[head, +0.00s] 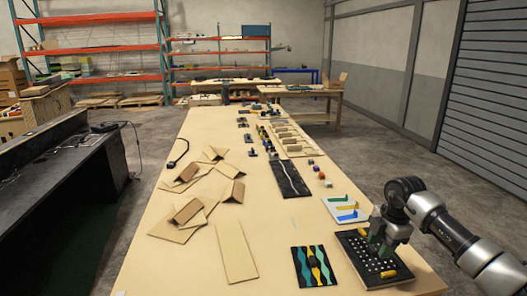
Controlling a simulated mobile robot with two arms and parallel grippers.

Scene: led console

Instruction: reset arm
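My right arm comes in from the right edge. My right gripper (376,246) points down over the black console board (357,275), which has rows of white dots and stands at the near right of the long table. It is too small and dark to tell whether the fingers are open or touch the board. Yellow pieces lie at the board's near right and upper edges; one yellow piece (388,274) shows clearly. My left gripper is not in view.
The long wooden table (170,265) carries a black board with wavy strips (314,266), a white board with coloured pieces (346,209), a dark mat (289,179) and cardboard pieces (187,211). A black desk (75,180) stands left. The table's near left is clear.

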